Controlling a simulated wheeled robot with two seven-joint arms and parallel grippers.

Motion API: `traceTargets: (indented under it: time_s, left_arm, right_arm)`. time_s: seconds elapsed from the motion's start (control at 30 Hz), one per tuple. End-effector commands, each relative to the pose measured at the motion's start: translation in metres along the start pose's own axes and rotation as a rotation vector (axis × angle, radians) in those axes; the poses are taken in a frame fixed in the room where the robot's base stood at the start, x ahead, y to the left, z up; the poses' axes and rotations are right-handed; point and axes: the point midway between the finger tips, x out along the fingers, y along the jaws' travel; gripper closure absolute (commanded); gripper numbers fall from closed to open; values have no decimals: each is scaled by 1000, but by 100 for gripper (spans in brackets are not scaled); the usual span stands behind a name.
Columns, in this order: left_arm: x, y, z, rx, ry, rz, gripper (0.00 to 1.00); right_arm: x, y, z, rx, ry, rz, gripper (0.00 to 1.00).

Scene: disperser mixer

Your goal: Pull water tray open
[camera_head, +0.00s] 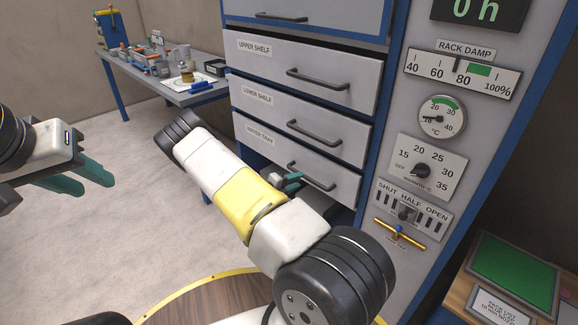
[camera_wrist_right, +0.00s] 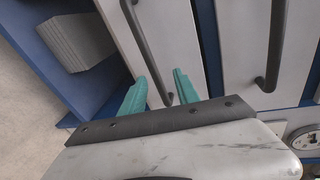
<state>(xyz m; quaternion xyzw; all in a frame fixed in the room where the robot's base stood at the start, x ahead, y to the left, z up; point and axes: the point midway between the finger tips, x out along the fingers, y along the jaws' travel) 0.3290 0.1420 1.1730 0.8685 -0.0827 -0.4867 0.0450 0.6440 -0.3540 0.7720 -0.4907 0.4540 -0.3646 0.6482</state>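The water tray (camera_head: 261,143) is the lowest labelled drawer of the grey and blue cabinet. Its front looks about level with the drawers above. Its dark bar handle (camera_head: 318,182) also shows in the right wrist view (camera_wrist_right: 143,40). My right gripper (camera_head: 291,181) is at the left part of this handle. In the wrist view its green fingers (camera_wrist_right: 164,73) are apart, with the handle's end between them and a gap visible. I cannot tell whether either finger touches it. My left gripper (camera_head: 98,184) is open and empty, far left of the cabinet.
The lower shelf drawer (camera_head: 258,97) and upper shelf drawer (camera_head: 258,47) are above, both with bar handles. A control panel with a warmth knob (camera_head: 421,171) and a brass valve (camera_head: 399,233) stands right. A side table (camera_head: 177,97) holds small items behind. Open floor lies left.

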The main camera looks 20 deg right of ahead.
Motion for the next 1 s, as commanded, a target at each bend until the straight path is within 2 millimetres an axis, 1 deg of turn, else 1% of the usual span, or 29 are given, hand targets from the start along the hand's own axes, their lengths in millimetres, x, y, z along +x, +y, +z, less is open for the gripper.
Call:
traceTargets:
  time_s: [0.03, 0.1, 0.23, 0.5, 0.63, 0.8, 1.0]
  left_arm:
    - [0, 0, 0, 0, 0, 0, 64]
    - [0, 0, 0, 0, 0, 0, 64]
    - [0, 0, 0, 0, 0, 0, 64]
    - [0, 0, 0, 0, 0, 0, 64]
    - [0, 0, 0, 0, 0, 0, 64]
    - [0, 0, 0, 0, 0, 0, 64]
    - [0, 0, 0, 0, 0, 0, 64]
  right_arm:
    - [2, 8, 2, -52, -24, -13, 62]
    - [4, 14, 4, -98, -44, -23, 62]
    - [13, 17, 6, -128, -58, -30, 62]
    - [56, 16, 7, -124, -54, -29, 62]
    - [72, 15, 8, -123, -55, -29, 62]
    - [81, 15, 9, -123, -56, -29, 62]
    - [82, 15, 9, -123, -56, -28, 62]
